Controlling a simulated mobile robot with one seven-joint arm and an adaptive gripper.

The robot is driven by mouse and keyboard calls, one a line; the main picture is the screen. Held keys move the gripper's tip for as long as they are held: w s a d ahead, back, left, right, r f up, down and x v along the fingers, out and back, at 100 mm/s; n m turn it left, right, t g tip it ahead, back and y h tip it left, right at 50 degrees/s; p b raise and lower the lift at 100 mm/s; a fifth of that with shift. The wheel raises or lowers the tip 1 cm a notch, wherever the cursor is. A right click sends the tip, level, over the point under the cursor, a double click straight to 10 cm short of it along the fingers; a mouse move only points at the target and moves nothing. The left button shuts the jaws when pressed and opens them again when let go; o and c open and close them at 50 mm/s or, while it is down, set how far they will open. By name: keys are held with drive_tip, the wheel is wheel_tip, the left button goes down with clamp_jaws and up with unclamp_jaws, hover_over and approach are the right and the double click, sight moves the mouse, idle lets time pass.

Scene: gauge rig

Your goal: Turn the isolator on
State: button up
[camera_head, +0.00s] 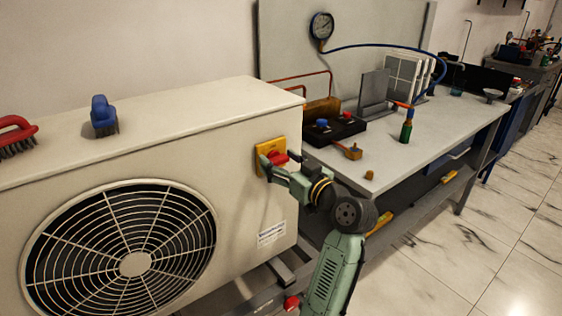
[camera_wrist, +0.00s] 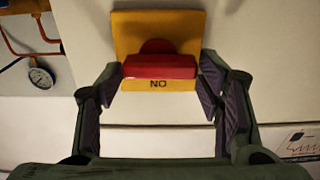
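The isolator is a yellow square plate (camera_head: 263,156) with a red handle (camera_head: 277,158) on the end face of the beige outdoor unit. In the wrist view the yellow plate (camera_wrist: 185,26) is at the top middle, and the red handle (camera_wrist: 160,67) lies across it horizontally. Dark letters reading "NO" in this view sit just below the handle. My gripper (camera_wrist: 160,82) is open, with one finger at each end of the handle; I cannot tell whether they touch it. In the head view my gripper (camera_head: 270,169) is at the isolator and partly covers it.
A red brush (camera_head: 17,132) and a blue brush (camera_head: 103,116) are on top of the unit (camera_head: 170,120). Right of it stands a grey workbench (camera_head: 440,135) with a green bottle (camera_head: 406,131) and brass pieces. A gauge (camera_head: 321,26) hangs behind. The floor at right is clear.

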drive_tip(key=c, duration=0.8)
drive_tip(key=shift+o, duration=0.2)
drive_tip(key=shift+m, duration=0.4)
drive_tip(key=m, duration=0.1)
drive_tip(key=m+p, duration=0.1)
drive_tip(key=shift+d+r+m, duration=0.15)
drive_tip(key=shift+m, duration=0.15)
drive_tip(key=m+p, duration=0.2)
drive_tip(key=m, duration=0.1)
drive_tip(key=shift+w+d+m, duration=0.1)
drive_tip(key=shift+w+m, duration=0.05)
drive_tip(key=shift+m, duration=0.25)
drive_tip(key=m+p, duration=0.1)
drive_tip(key=m, duration=0.1)
drive_tip(key=m+p, duration=0.1)
drive_tip(key=m, duration=0.2)
drive_tip(key=shift+w+d+f, duration=0.1)
drive_tip(key=shift+f, duration=0.1)
drive_tip(key=m, duration=0.5)
drive_tip(key=shift+d+f, duration=0.1)
drive_tip(key=shift+f, duration=0.1)
drive_tip(key=shift+m, duration=0.5)
